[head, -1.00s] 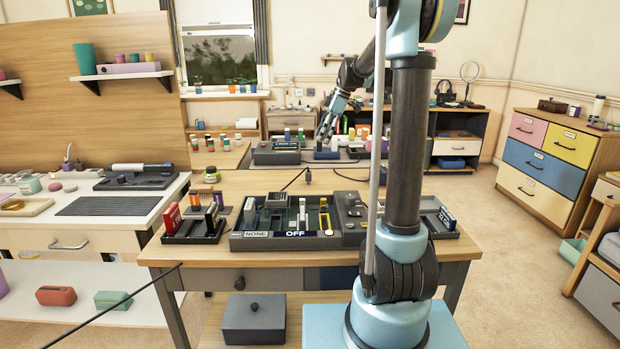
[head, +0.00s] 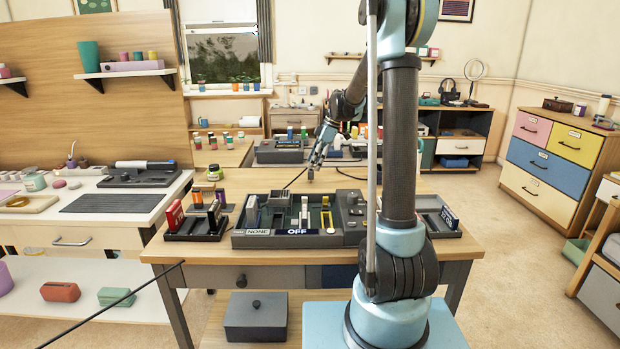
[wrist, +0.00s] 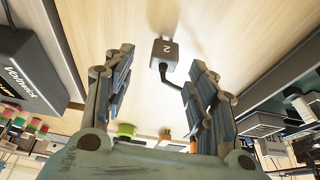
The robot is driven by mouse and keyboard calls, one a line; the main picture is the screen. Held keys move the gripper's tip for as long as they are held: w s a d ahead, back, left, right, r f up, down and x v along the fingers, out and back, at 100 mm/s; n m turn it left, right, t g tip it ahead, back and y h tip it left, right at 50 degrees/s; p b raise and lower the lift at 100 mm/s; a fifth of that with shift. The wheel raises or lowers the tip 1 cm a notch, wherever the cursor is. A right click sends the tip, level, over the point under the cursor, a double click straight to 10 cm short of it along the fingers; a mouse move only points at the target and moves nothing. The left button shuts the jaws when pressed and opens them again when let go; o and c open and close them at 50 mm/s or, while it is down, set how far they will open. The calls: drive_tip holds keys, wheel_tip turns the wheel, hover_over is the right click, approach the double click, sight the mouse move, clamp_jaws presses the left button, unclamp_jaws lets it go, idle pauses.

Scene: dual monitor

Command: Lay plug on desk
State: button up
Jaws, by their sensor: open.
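My gripper (wrist: 162,62) is open, with a finger on each side and neither visibly gripping the plug. In the head view my gripper (head: 311,174) points down at the back middle of the wooden desk (head: 450,188). The plug is mostly hidden by the gripper there. I cannot tell whether a finger touches it.
A dark tray marked "NONE" and "OFF" (head: 262,240) stands in front of the gripper, with upright pieces. Smaller trays flank it: a left one (head: 196,233) and a right one (head: 447,232). A bench with dark devices (head: 280,152) stands behind.

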sight(311, 171)
drive_tip(key=shift+x, duration=2.5)
drive_tip(key=shift+s, duration=0.15)
drive_tip(key=c, duration=1.2)
clamp_jaws()
drive_tip(key=shift+r, duration=0.1)
